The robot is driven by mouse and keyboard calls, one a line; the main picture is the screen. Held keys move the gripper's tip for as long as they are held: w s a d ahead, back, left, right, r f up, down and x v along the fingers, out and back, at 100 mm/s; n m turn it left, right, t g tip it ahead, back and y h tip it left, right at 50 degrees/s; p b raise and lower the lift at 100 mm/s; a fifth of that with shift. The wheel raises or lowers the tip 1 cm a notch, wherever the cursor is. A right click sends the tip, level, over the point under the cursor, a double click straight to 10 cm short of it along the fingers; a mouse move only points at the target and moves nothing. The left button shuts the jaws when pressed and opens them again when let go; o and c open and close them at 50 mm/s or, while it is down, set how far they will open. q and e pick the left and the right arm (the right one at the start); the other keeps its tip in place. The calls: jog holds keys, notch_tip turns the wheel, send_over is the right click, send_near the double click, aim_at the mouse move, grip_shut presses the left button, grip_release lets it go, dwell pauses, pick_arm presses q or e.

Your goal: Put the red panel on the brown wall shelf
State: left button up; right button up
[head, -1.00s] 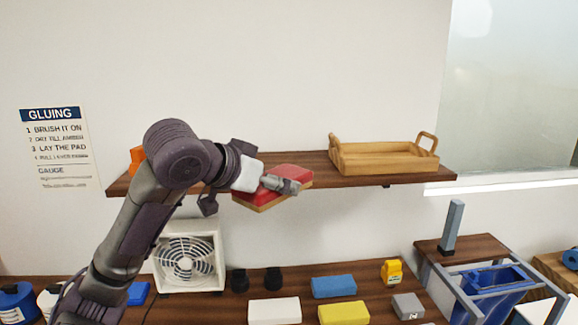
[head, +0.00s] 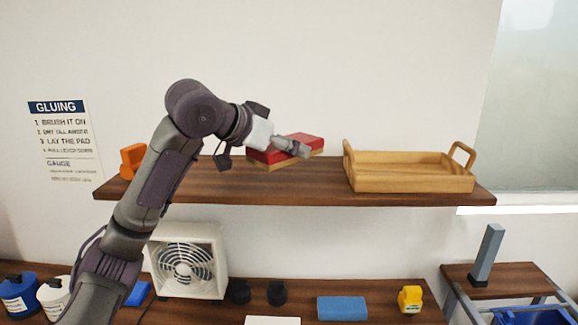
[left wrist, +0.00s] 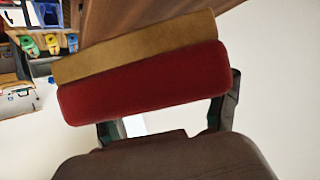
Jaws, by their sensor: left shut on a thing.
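The red panel (head: 282,144) is a flat red pad on a tan backing. My left gripper (head: 290,147) is shut on it. In the head view the panel overlaps the rear part of the brown wall shelf (head: 310,183), left of its middle. I cannot tell whether it touches the shelf top. In the left wrist view the panel (left wrist: 145,88) lies across the jaws, red side nearer the camera, with the shelf wood (left wrist: 130,20) beyond its tan side. My right gripper is not in view.
A wooden tray (head: 410,184) with handles stands on the shelf to the right of the panel. An orange object (head: 131,160) stands at the shelf's left end. Bare shelf lies between them. A fan (head: 187,262) and several blocks stand on the bench below.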

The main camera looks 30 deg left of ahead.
pick_arm(q)
send_over(288, 179)
notch_tip(288, 179, down, 3)
jog(key=shift+s+d+r+p, duration=0.1)
jog(key=shift+s+d+p, duration=0.05)
jog(key=shift+p, duration=0.25)
jog(key=shift+w+f, duration=0.2)
jog(key=shift+f, duration=0.35)
notch_tip(288, 179, down, 2)
jog(key=shift+s+f, duration=0.15)
jog(key=shift+f, duration=0.05)
jog(key=shift+f+p, duration=0.3)
jog(key=shift+f, duration=0.15)
jog(key=o, duration=1.2)
jog(key=shift+f, duration=0.1)
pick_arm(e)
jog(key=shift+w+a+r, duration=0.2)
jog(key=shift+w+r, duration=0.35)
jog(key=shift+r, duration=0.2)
